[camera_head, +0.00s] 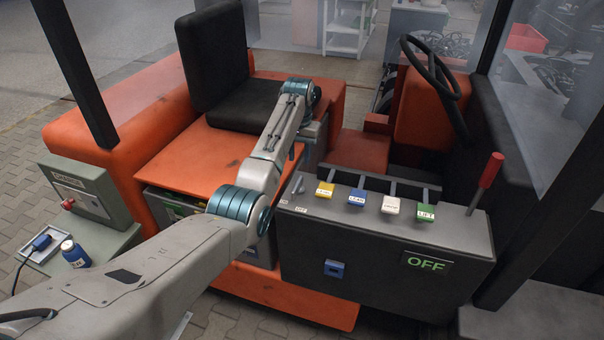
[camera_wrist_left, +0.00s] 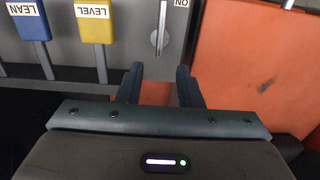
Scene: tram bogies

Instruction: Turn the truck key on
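The silver truck key (camera_head: 298,184) stands at the left end of the grey control console (camera_head: 385,238), beside small white labels. In the left wrist view the key (camera_wrist_left: 160,36) shows as a narrow upright bar just beyond my fingertips, near an upside-down "ON" label (camera_wrist_left: 181,3). My left gripper (camera_wrist_left: 158,80) is open, with a clear gap between its fingers and nothing in it. The key lies roughly in line with that gap, apart from the fingers. In the head view my left arm partly hides the gripper. My right gripper is not in view.
Yellow (camera_head: 325,190), blue (camera_head: 357,197), white (camera_head: 391,205) and green (camera_head: 426,213) levers stand right of the key. A display (camera_head: 427,262) reads "OFF". A red-handled lever (camera_head: 489,172) rises at the console's right end. The black seat (camera_head: 240,105) and orange body (camera_head: 200,160) lie behind.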

